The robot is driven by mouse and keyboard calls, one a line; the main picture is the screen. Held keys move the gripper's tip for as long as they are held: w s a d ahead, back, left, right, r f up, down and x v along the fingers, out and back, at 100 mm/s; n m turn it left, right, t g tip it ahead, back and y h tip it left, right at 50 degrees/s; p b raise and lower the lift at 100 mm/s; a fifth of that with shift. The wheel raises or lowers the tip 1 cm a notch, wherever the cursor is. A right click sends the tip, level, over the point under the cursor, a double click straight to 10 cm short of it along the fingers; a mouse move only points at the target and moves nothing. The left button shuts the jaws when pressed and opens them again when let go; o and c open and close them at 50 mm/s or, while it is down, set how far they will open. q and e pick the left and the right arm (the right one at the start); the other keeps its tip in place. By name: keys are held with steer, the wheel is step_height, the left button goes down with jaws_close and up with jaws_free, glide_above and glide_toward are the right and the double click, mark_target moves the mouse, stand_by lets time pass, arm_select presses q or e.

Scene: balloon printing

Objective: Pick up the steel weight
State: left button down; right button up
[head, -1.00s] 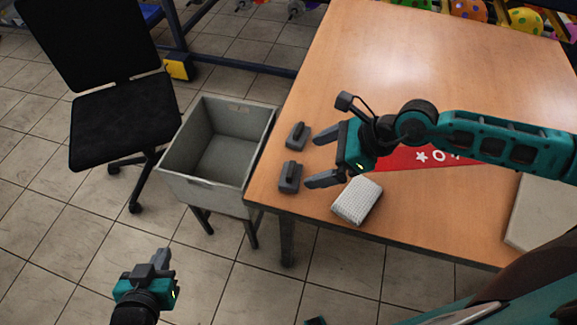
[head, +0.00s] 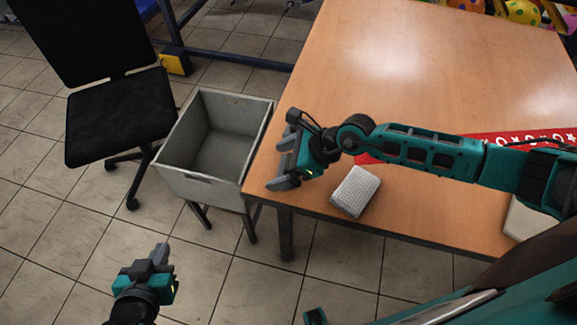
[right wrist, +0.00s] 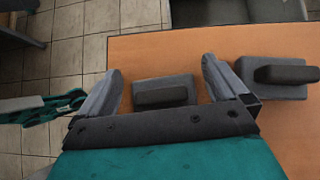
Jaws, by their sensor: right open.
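Two dark grey steel weights with raised grips lie on the wooden table near its left edge. In the right wrist view one weight (right wrist: 165,92) lies between the spread fingers of my right gripper (right wrist: 165,85), with a gap on each side. The other weight (right wrist: 278,75) lies just outside the right finger. In the head view my right gripper (head: 283,163) is open over the table's left edge and largely hides the weights. My left gripper (head: 160,256) is low over the floor, away from the table; its finger gap cannot be made out.
A grey open bin (head: 213,150) on legs stands against the table's left side. A white textured block (head: 356,191) and a red patterned banner (head: 490,143) lie on the table (head: 390,60). A black chair (head: 118,115) stands further left. The table's far part is clear.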

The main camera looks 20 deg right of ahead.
steer(key=c, duration=1.4)
